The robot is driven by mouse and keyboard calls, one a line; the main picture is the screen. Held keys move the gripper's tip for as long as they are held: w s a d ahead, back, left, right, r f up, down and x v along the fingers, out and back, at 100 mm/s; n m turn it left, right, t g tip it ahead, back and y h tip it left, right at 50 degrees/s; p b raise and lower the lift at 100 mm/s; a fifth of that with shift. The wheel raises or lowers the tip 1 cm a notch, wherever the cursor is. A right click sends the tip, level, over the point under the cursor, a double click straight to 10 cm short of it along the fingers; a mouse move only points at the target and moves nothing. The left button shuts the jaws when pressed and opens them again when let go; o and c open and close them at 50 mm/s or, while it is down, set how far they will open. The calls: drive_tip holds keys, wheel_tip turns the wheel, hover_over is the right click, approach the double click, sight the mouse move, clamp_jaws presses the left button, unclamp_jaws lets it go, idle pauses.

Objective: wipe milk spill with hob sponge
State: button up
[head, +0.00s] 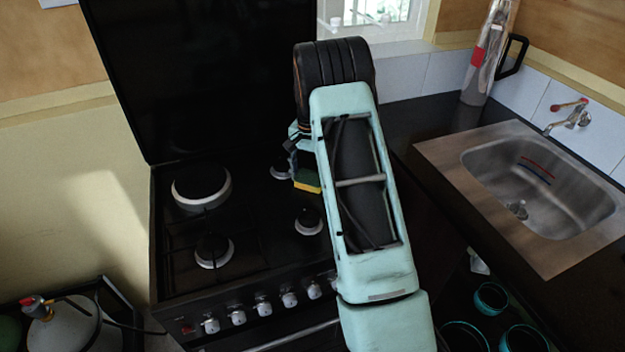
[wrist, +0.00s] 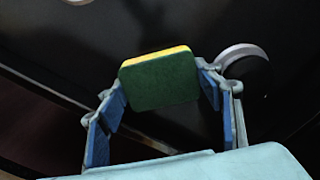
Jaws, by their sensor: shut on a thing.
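A sponge (head: 307,181), yellow with a dark green side, is over the right part of the black hob (head: 255,230) in the head view. In the wrist view the sponge (wrist: 160,80) shows its green face with a yellow edge. My gripper (wrist: 160,92) is shut on it, with a blue-padded finger at each side. In the head view my gripper (head: 299,155) is mostly hidden behind my arm. I cannot tell whether the sponge touches the hob. No milk spill is visible in either view.
Several burners, such as the large one (head: 201,186), stand up from the hob. The raised black lid (head: 205,80) is behind it. To the right are a dark counter (head: 425,125), a steel sink (head: 540,185) and a tall bottle (head: 490,55). A gas cylinder (head: 70,325) stands at lower left.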

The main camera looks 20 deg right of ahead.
drive_tip(key=shift+w, duration=0.3)
drive_tip(key=shift+r+p, duration=0.45)
drive_tip(key=shift+r, duration=0.1)
drive_tip(key=shift+r+p, duration=1.25)
drive_tip(key=shift+r, duration=1.15)
drive_tip(key=shift+r+p, duration=0.9)
drive_tip(key=shift+r, duration=0.6)
